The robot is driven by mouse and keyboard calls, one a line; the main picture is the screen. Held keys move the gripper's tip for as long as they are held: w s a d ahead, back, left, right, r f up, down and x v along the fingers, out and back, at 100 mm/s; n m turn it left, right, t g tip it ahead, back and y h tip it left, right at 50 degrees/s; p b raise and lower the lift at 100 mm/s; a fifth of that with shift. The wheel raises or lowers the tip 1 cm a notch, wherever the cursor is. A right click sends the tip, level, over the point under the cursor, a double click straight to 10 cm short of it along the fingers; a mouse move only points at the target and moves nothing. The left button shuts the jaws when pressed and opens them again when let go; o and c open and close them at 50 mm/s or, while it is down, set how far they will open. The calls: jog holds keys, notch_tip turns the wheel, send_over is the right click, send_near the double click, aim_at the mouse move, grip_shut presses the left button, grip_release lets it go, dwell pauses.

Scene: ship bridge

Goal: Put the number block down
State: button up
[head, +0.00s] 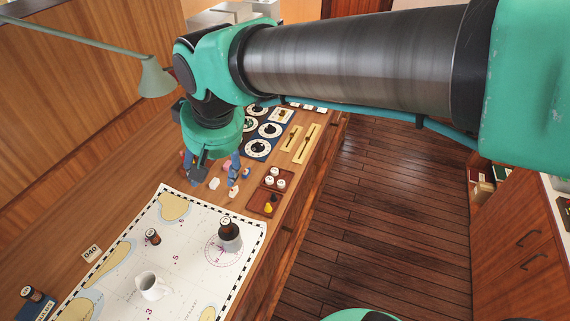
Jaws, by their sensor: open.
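A white block marked "040" (91,253) rests on the wooden desk at the left edge of the chart. It may be the number block; I cannot be sure. My gripper (217,174) is above the far part of the desk, beyond the chart, with its blue fingers apart and nothing visibly held. It is well away from the "040" block. Small pale pieces lie below and beside the fingers, including a white one (214,184). The fingers and arm partly hide this area, and I cannot read any numbers on these pieces.
A wooden tray (261,201) holds small pieces. Dials (270,130) and brass strips (306,144) lie behind. A lamp (155,78) overhangs the left.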

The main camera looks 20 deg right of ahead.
jog(key=s+d+m+t+h, duration=0.1)
jog(key=s+d+m+t, duration=0.1)
jog(key=s+d, duration=1.1)
jog(key=d+m, duration=0.1)
jog(key=d, duration=0.2)
jog(key=shift+d+f, duration=0.3)
jog(key=shift+d, duration=0.1)
notch_tip(320, 180, down, 8)
jog(key=b, duration=0.8)
